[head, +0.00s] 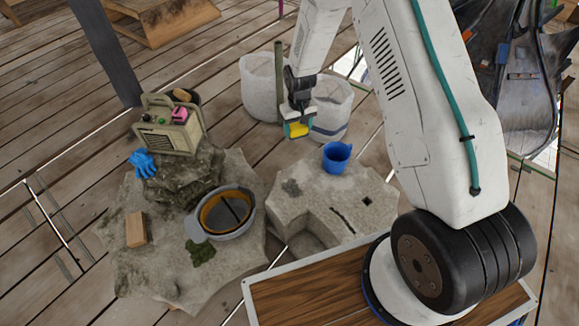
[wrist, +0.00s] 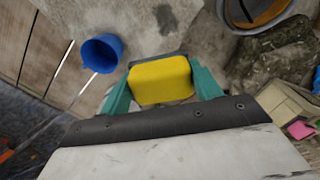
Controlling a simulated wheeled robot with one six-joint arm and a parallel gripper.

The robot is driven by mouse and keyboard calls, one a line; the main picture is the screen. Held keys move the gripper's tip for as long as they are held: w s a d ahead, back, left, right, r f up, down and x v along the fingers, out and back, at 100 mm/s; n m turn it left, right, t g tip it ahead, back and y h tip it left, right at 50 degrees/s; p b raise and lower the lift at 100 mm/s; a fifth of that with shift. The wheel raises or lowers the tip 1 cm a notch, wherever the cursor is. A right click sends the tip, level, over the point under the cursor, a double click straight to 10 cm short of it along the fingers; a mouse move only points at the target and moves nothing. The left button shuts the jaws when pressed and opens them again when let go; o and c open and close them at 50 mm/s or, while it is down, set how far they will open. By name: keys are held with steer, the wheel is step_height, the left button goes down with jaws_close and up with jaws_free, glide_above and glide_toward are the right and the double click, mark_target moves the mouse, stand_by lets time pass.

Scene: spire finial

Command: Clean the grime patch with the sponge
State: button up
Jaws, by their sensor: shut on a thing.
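A yellow sponge (head: 298,130) is between the teal fingers of my gripper (head: 297,127), in the air above the pale stone block. The wrist view shows the sponge (wrist: 160,82) up close, gripped on both sides by the fingers. A dark grey grime patch (head: 291,188) lies on top of the stone block (head: 335,205), below my gripper and left of the blue bucket. In the wrist view the grime patch (wrist: 165,17) shows beyond the sponge, apart from it.
A blue bucket (head: 337,157) stands on the block's back edge. To the left are a grey bowl (head: 228,222), dark green moss (head: 202,251), a tan brick (head: 136,229), blue gloves (head: 143,162) and a radio-like box (head: 165,130). White sacks (head: 258,85) stand behind.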

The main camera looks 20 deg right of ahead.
steer(key=w+a+f, duration=0.1)
steer(key=w+f, duration=0.2)
steer(key=f, duration=1)
steer(key=n, duration=0.2)
glide_above(289, 181)
step_height(289, 181, down, 12)
steer(key=shift+f, duration=3.1)
steer(key=shift+f, duration=0.75)
steer(key=shift+s+d, duration=0.3)
steer(key=shift+s, duration=0.45)
steer(key=shift+s+d, duration=0.25)
steer(key=shift+s, duration=0.5)
steer(key=shift+r, duration=0.1)
step_height(289, 181, up, 7)
